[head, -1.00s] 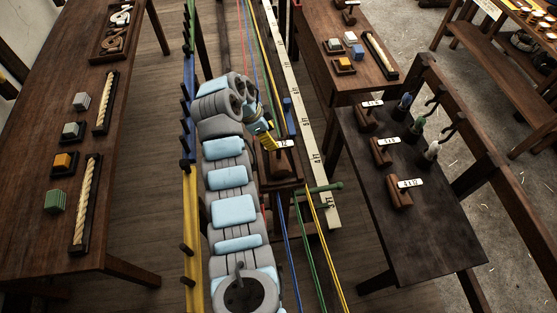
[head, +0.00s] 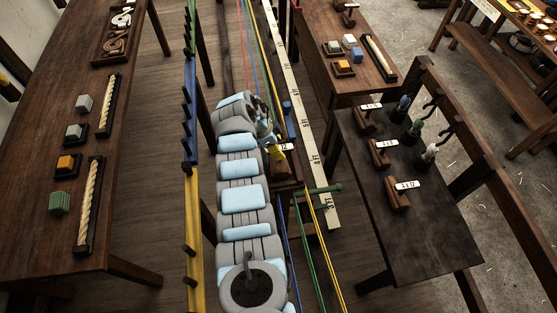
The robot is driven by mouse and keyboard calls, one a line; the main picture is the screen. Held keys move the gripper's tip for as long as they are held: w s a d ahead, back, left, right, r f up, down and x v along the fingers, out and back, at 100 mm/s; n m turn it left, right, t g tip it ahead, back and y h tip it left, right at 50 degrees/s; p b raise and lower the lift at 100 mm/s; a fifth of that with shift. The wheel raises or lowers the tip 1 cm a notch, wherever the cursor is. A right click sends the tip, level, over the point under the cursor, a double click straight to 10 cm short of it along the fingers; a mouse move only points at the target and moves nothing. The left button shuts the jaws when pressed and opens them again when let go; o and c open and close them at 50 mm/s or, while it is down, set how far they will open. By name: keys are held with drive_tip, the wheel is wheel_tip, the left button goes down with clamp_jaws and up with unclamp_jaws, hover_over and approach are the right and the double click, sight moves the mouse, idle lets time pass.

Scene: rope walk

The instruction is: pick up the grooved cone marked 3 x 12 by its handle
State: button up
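A brown wooden cone or block (head: 287,170) with a white tag (head: 286,147) stands on the rope frame near the middle of the head view. Only a "12" end of its tag can be read; the rest is covered by my gripper. My gripper (head: 271,149) is right beside the tag, at its left, with a yellow part near the tip. Its fingers are small and partly hidden by my arm, so I cannot tell whether they are open or touch the handle. The handle itself cannot be made out.
The dark bench (head: 430,235) at the right holds several brown tagged pieces, the nearest (head: 397,196) reading about "4 x 12". Coloured strands and a numbered white rule (head: 303,125) run along the frame. Pegged rails (head: 192,210) stand left of my arm.

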drive_tip(key=shift+d+f, duration=0.15)
drive_tip(key=shift+f, duration=0.35)
clamp_jaws()
